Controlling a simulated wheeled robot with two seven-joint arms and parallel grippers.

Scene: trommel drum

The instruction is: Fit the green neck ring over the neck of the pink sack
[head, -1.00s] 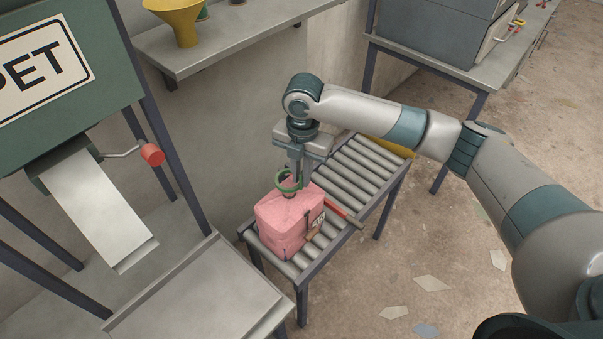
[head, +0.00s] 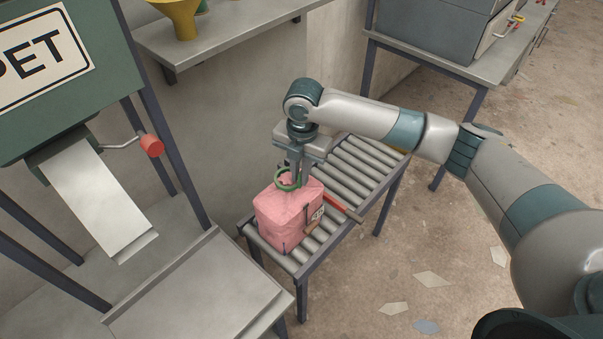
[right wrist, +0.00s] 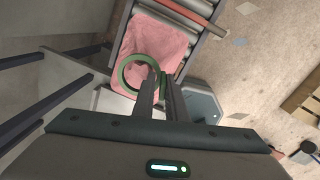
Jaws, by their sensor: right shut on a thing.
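The pink sack (head: 288,220) stands upright on the roller conveyor, with a small label on its right side. My right gripper (head: 296,178) points down over the top of the sack and is shut on the green neck ring (head: 280,187). In the right wrist view the ring (right wrist: 122,78) sticks out to the left of the fingertips (right wrist: 160,80), over the pink sack (right wrist: 160,42). The ring is at the height of the sack's top, close to it. The neck is mostly hidden, and I cannot tell whether the ring encircles it. My left gripper is out of view.
The roller conveyor (head: 365,165) has free rollers behind the sack, and a red bar (head: 343,208) lies by its right edge. A grey table (head: 195,290) stands at front left, below a chute (head: 100,205) and red-knobbed crank (head: 151,146). A shelf (head: 235,30) holds a yellow funnel (head: 180,18).

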